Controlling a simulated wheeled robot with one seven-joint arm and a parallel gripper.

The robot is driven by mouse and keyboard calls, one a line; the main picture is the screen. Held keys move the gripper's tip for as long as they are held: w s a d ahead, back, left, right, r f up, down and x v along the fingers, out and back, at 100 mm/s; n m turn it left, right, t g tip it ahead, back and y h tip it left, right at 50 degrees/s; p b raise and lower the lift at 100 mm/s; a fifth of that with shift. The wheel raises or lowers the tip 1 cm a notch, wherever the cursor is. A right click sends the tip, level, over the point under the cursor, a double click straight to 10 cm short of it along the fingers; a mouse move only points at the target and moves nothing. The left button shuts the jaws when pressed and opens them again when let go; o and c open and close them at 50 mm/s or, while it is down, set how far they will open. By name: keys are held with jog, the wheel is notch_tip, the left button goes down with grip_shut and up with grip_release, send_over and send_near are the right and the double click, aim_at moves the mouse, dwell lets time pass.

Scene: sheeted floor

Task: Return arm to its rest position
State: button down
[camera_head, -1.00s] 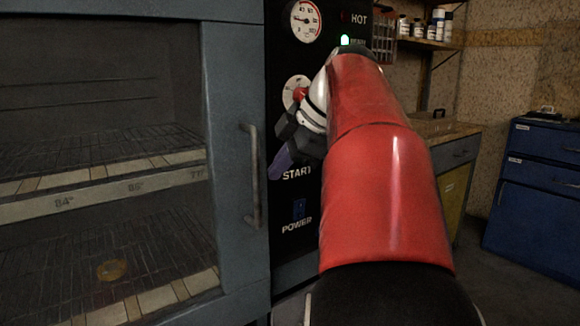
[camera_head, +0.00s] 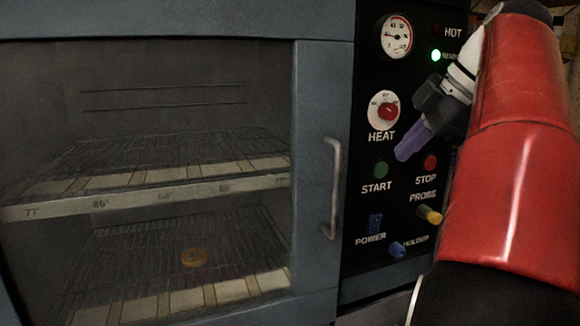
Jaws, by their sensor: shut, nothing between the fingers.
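My arm, red with a black lower part, rises along the right side of the head view. My gripper (camera_head: 411,146) is dark with purple fingertips, shut and empty. It points down and left in front of the black control panel (camera_head: 372,285), between the heat knob and the stop button in the picture. Whether it touches the panel cannot be told. The arm hides part of the panel's right side.
A grey oven (camera_head: 318,90) with a closed glass door and a vertical handle (camera_head: 333,187) fills the left. A small round brown piece (camera_head: 195,257) lies inside on the lower rack. The panel has a red heat knob (camera_head: 388,111), a gauge (camera_head: 397,37) and a lit green lamp (camera_head: 436,55).

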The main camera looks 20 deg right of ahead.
jog(key=s+a+f+m+h, duration=0.1)
jog(key=s+a+f+m, duration=0.2)
jog(key=a+f, duration=0.4)
jog(key=s+a+f+m+h, duration=0.1)
jog(key=a+f+m, duration=0.5)
jog(key=f, duration=0.8)
jog(key=s+a+f+m+h, duration=0.1)
jog(key=s+a+f+m, duration=0.3)
jog(key=a+f, duration=0.4)
notch_tip(320, 180, down, 3)
jog(key=shift+s+a+r+m+g, duration=0.1)
jog(key=shift+s+a+m+g, duration=0.2)
jog(key=shift+m+g, duration=0.1)
